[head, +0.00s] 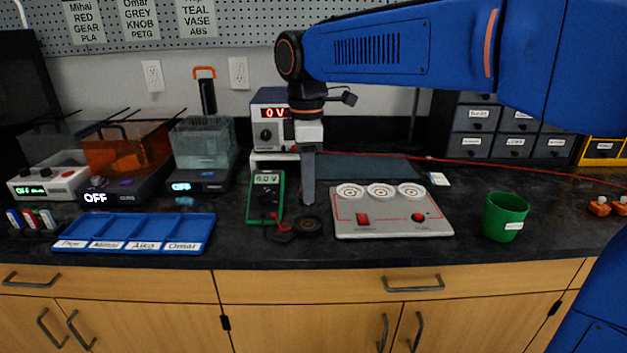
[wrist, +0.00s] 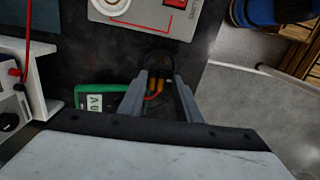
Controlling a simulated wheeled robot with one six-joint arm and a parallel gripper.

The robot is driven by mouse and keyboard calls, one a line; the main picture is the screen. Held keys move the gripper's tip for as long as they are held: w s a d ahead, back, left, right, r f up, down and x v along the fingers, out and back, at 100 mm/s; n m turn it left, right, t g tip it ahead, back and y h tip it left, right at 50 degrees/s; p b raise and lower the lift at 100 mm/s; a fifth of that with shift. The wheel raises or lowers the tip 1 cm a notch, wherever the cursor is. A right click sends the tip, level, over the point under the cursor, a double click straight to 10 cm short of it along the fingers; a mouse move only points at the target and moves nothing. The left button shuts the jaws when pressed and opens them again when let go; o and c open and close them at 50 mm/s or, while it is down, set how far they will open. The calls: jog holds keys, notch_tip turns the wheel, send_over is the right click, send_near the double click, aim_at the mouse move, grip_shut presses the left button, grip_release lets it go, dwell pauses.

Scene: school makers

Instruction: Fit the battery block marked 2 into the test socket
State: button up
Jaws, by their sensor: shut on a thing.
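In the head view my gripper (head: 308,203) points straight down over a round black fixture (head: 308,226), which looks like the test socket. In the wrist view the fingertips of my gripper (wrist: 160,78) stand a little apart, shut on a dark thing that looks like the battery block. Its number is not readable. The fixture's dark round rim (wrist: 158,56) shows just beyond the fingertips, with orange clips and a red lead near it. I cannot tell whether the block is in the socket or just above it. The green multimeter (head: 266,197) beside it appears to read zero volts.
A grey panel (head: 392,228) with three round white mounts stands close on the right, with a green cup (head: 505,216) beyond. A blue compartment tray (head: 135,232) lies left. A power supply (head: 272,110) stands behind. The counter's front edge is close to the fixture.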

jog(key=shift+f, duration=2.45)
jog(key=shift+f, duration=0.55)
jog(key=o, duration=0.8)
jog(key=shift+r, duration=5.5)
